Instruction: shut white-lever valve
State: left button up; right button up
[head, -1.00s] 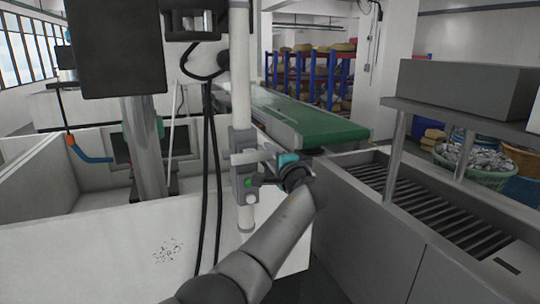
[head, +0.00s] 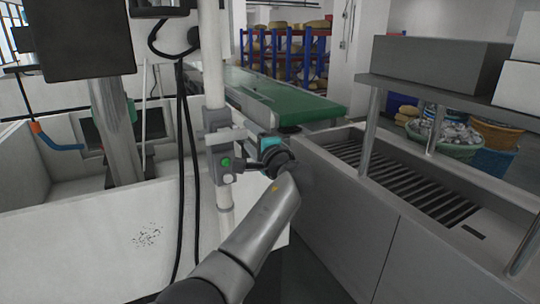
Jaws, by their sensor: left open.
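A white vertical pipe (head: 210,60) carries a grey valve body (head: 216,118). A pale lever (head: 228,135) sticks out to the right from it. Below it a grey block (head: 222,163) with a green spot sits on the same pipe. My left gripper (head: 257,150) is just right of these parts, at the end of my grey arm coming up from below. It is open; its fingers are small and partly hidden by my wrist. I cannot tell whether they touch the lever. My right gripper is not in view.
A white tank (head: 110,235) stands at the left, with black cables (head: 184,150) hanging beside the pipe. A green conveyor (head: 285,100) lies behind. A grey cabinet with a slatted roller top (head: 335,215) stands close on the right.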

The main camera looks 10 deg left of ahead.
pick_arm(q)
jog(key=b+v, duration=0.1)
jog(key=v, duration=1)
jog(key=shift+s+d, duration=0.25)
jog(key=shift+s, duration=0.05)
